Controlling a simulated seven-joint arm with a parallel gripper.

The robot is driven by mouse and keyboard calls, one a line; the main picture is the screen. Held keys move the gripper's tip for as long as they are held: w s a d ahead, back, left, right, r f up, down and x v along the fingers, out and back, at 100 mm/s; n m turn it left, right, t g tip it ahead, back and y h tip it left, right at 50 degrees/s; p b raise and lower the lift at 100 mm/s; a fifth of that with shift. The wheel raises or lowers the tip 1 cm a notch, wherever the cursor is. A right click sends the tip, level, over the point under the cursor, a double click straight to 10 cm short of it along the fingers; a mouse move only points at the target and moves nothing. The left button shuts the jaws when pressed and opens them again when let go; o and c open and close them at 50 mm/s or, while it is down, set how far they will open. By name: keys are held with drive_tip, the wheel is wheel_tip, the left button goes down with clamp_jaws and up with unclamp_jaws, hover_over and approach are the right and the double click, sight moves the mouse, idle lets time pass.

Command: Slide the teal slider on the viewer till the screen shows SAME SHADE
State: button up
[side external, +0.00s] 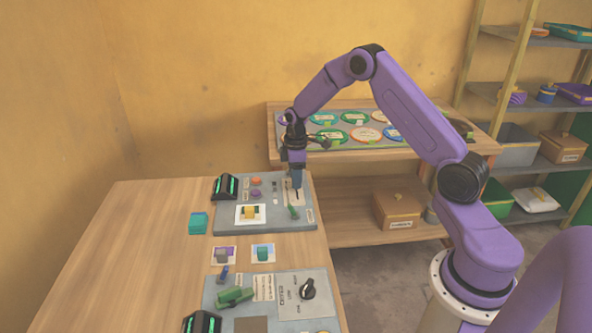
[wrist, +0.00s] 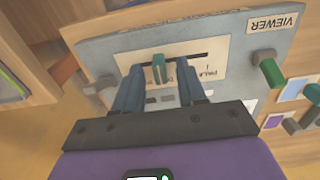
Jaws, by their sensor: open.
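The viewer (side external: 237,220) is a grey panel on the wooden table, and its VIEWER label shows in the wrist view (wrist: 272,22). The teal slider (wrist: 159,68) stands up from a dark slot in a pale label plate (wrist: 205,68). My gripper (wrist: 159,76) is open, with one finger on each side of the slider. I cannot tell whether either finger touches it. In the side view my gripper (side external: 297,184) is low over the panel's right part and hides the slider. I cannot make out any screen text.
A green handle (wrist: 268,68) sticks up beside the slot. A black device with green lights (side external: 225,187) stands at the panel's back left. A teal block (side external: 198,223) lies left of the panel. A second panel with a black knob (side external: 308,289) is nearer the camera.

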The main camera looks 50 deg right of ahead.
wheel_tip(320, 180, up, 17)
drive_tip(key=shift+r, duration=0.2)
idle(0.3)
idle(0.4)
drive_tip(key=s+a+r+n, duration=0.2)
drive_tip(key=s+a, duration=1.4)
drive_tip(key=a, duration=0.3)
drive_tip(key=s+f+n, duration=0.1)
drive_tip(key=s+f, duration=0.2)
drive_tip(key=s, duration=1.8)
drive_tip(key=shift+n, duration=0.3)
drive_tip(key=shift+d, duration=0.1)
idle(1.1)
